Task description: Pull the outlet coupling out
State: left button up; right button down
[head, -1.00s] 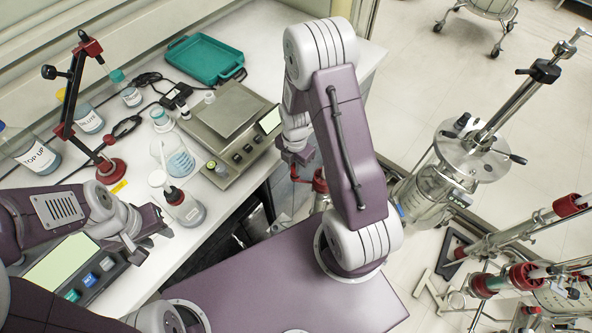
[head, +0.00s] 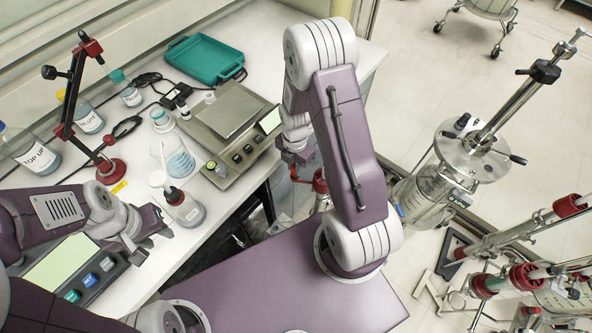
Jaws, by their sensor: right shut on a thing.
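My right gripper (head: 297,158) hangs below its wrist, just off the table's right edge. It is shut on what looks like the outlet coupling; the coupling itself is mostly hidden by the jaws and arm. A red fitting (head: 320,183) shows just below and right of the gripper, partly behind my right arm. I cannot tell whether the held part and this fitting touch. My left gripper (head: 153,238) is open and empty, above the table near its front edge.
A balance (head: 226,120), a teal tray (head: 205,60), several bottles, a flask (head: 176,160) and a red clamp stand (head: 108,168) crowd the table. A display unit (head: 62,264) sits under my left arm. Steel columns (head: 465,155) stand on the floor at the right.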

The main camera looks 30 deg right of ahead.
jog(key=shift+r+p, duration=0.3)
dwell(0.5)
jog(key=shift+r+p, duration=0.4)
jog(key=shift+r+p, duration=3.55)
jog(key=shift+r, duration=0.4)
